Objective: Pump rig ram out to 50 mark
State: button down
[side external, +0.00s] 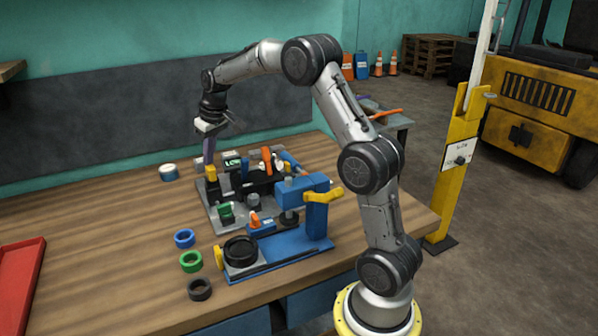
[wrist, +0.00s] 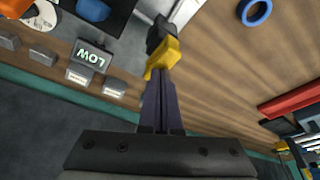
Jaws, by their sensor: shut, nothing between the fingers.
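The pump rig (side external: 232,213) is a grey plate on the wooden table, crowded with small black, green, orange and blue fittings. A yellow-topped part (side external: 211,173) stands at its back left corner. The wrist view shows this yellow piece (wrist: 165,55) with a black end, just beyond my fingertips. My gripper (side external: 208,158) points down above it, shut and empty; its dark purple fingers (wrist: 159,85) lie together. I cannot tell whether they touch the yellow piece. A display reading LOW (wrist: 92,58) is left of the fingers. I cannot make out the ram or a 50 mark.
A blue press or vise (side external: 316,215) with a yellow handle stands in front of the rig. Blue (side external: 184,239), green (side external: 191,261) and black (side external: 199,289) rings lie left of it. A red tray (side external: 20,278) is at the left edge. The table's left middle is clear.

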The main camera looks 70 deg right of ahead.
jog(key=shift+s+f, duration=0.1)
jog(key=shift+f, duration=1.3)
jog(key=shift+r, duration=2.55)
jog(key=shift+f, duration=0.2)
jog(key=shift+r, duration=0.2)
jog(key=shift+r, duration=0.1)
jog(key=shift+r, duration=2.4)
